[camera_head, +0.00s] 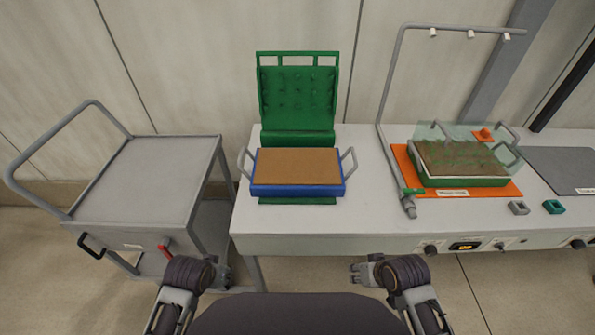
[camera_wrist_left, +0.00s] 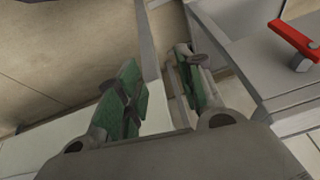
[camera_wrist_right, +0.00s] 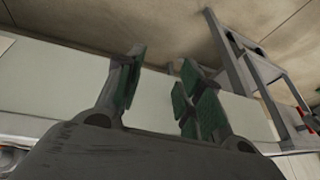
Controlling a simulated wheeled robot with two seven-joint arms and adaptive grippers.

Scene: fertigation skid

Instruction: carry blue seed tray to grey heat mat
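The blue seed tray (camera_head: 297,191) is filled with brown soil and has a grey loop handle at each end. It sits level on the green base of a press (camera_head: 297,95) at the left part of the bench. The grey heat mat (camera_head: 562,166) lies flat at the bench's right, cut off by the picture edge; its visible part is bare. My left gripper (camera_head: 221,272) is open and empty, in front of the bench and low left of the tray. My right gripper (camera_head: 357,272) is open and empty, in front of the bench below the tray's right side. Both wrist views show spread fingers.
An orange mat (camera_head: 403,160) holds a green tray (camera_head: 460,181) under a clear cover, between the blue tray and grey mat. A grey pipe arch (camera_head: 391,90) rises beside it. Small grey and green blocks lie near the front edge. A grey cart (camera_head: 145,180) stands left.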

